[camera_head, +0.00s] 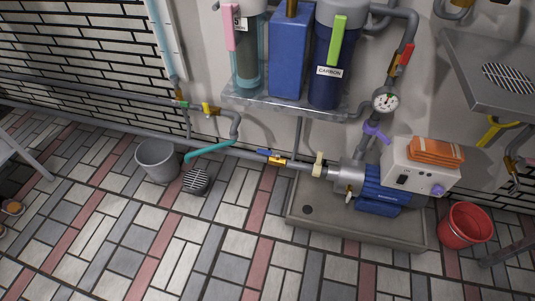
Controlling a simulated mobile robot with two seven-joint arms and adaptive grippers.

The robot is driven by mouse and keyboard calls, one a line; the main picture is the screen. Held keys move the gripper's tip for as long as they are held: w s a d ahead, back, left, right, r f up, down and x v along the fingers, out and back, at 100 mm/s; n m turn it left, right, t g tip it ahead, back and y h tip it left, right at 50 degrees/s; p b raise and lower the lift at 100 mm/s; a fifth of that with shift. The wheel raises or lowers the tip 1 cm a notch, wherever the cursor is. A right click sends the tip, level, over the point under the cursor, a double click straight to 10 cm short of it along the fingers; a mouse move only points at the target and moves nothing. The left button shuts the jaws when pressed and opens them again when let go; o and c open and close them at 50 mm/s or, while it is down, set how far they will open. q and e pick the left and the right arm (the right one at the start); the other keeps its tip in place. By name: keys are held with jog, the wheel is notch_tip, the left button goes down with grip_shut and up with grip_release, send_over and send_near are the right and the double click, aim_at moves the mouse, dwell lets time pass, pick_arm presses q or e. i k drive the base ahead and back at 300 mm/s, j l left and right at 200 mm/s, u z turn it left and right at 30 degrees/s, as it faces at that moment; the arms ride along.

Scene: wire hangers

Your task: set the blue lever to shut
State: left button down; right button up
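The blue lever (265,153) sits on a small brass valve (277,160) in the grey pipe that runs low along the wall, left of the pump. The lever looks roughly in line with the pipe, its handle pointing left. It is small in the picture, so its exact angle is hard to judge. Neither of my grippers is in view, and nothing touches the lever.
A blue pump (381,195) stands in a grey tray (305,226) right of the valve. A cream lever (318,165) and a purple lever (376,132) are close by. A grey bucket (157,160) and floor drain (196,181) lie left. The tiled floor in front is clear.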

aim_at(259, 150)
jog(key=i+z, duration=0.35)
jog(key=i+j+z, duration=0.35)
jog(key=i, duration=0.2)
jog(key=l, duration=0.1)
